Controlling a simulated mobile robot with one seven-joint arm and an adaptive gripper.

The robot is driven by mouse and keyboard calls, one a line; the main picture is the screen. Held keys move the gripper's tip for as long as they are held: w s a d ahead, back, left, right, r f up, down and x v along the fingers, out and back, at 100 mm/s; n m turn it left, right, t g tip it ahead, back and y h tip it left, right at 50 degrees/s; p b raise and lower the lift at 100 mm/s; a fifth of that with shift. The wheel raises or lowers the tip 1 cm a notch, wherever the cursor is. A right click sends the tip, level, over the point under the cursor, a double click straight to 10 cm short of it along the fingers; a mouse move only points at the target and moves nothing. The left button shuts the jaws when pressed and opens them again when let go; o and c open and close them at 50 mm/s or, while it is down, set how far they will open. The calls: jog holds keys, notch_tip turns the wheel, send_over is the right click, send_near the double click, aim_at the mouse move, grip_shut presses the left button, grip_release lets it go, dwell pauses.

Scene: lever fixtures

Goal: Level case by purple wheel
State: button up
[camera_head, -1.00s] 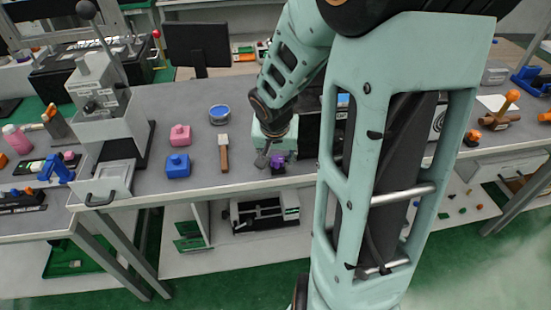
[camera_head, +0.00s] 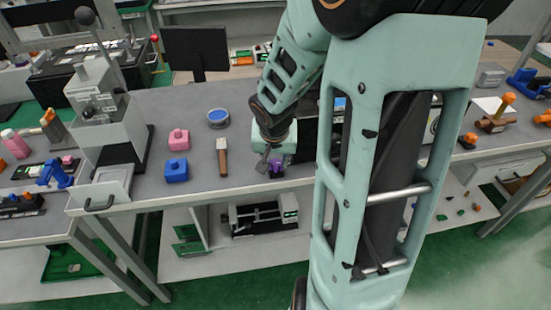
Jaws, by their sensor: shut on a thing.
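The gripper and arm cover part of the case and part of the wheel. I cannot tell from here whether the case is level.
A brush with a wooden handle (camera_head: 222,160), a blue block (camera_head: 177,170), a pink block (camera_head: 179,139) and a round blue-topped tin (camera_head: 218,118) stand to the left. A grey lever machine (camera_head: 103,120) is further left. A dark box stands right of the case.

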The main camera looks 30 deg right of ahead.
jog(key=n+p, duration=0.1)
jog(key=p, duration=0.2)
jog(key=n+y+p, duration=0.1)
jog(key=n+p, duration=0.1)
jog(key=p, duration=0.1)
jog(key=shift+d+r+n, duration=0.1)
jog(key=shift+r+n, duration=0.2)
jog(key=shift+r, duration=0.05)
jog(key=n+p, duration=0.1)
jog(key=y+p, duration=0.1)
jog(key=p, duration=0.1)
jog(key=shift+f+n, duration=0.25)
jog(key=shift+n, duration=0.15)
jog(key=shift+f+p, duration=0.1)
jog(key=shift+p, duration=0.25)
jog(key=o, duration=1.1)
jog(key=shift+o, duration=0.2)
jog(key=v, duration=1.2)
jog(key=shift+s+d+t, duration=0.15)
jog(key=shift+s+t, duration=0.1)
jog(key=shift+t, duration=0.05)
